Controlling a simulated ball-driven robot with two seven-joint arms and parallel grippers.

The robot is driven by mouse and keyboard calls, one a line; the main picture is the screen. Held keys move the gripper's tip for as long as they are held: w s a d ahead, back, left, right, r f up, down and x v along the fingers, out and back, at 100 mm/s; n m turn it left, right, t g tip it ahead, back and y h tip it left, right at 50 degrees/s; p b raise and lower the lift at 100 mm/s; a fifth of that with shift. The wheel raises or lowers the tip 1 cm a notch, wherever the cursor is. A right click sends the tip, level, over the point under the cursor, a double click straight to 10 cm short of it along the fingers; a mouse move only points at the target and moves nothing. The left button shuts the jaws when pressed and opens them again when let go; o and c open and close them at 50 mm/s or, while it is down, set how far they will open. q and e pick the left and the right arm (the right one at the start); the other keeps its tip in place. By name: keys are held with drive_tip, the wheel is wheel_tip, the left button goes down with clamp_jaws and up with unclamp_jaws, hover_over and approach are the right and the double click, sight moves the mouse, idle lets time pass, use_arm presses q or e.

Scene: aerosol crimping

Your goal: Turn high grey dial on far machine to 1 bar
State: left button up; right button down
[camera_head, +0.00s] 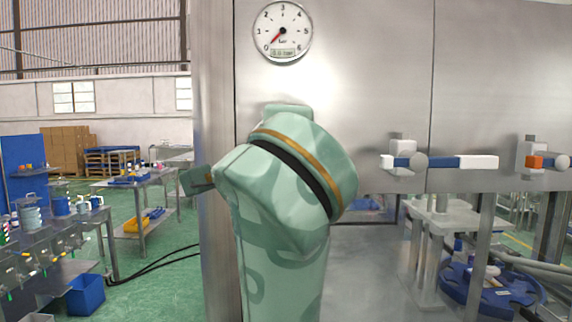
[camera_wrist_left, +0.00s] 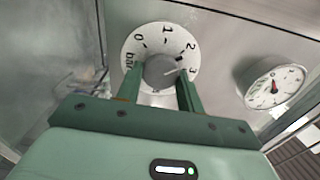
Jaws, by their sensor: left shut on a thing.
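The grey dial (camera_wrist_left: 158,68) is a round knob on a white scale plate (camera_wrist_left: 142,48) marked 0, 1, 2, 3 and bar in the left wrist view. A light line on the knob points right, toward the side of the 3. My left gripper (camera_wrist_left: 160,80) is shut on the knob, one green finger on each side. In the head view my left arm stands in front of the machine panel and hides the dial and the fingertips. A round gauge (camera_head: 283,18) on the panel above has its red needle at 0. It also shows in the left wrist view (camera_wrist_left: 280,82). My right gripper is not seen.
The steel panel (camera_head: 370,70) continues right, with a blue and white valve handle (camera_head: 470,162) and an orange-ended one (camera_head: 537,162). A blue round part (camera_head: 490,290) lies below right. Work tables (camera_head: 145,185) stand at left on open green floor.

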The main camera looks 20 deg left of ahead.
use_arm(q)
drive_tip(key=n+b, duration=0.5)
drive_tip(key=n, duration=0.5)
drive_tip(key=shift+r+n, duration=0.1)
drive_tip(key=shift+n, duration=0.2)
drive_tip(key=shift+a+r+n, duration=0.1)
drive_tip(key=shift+n, duration=0.2)
drive_tip(key=o, duration=1)
drive_tip(key=shift+w, duration=0.1)
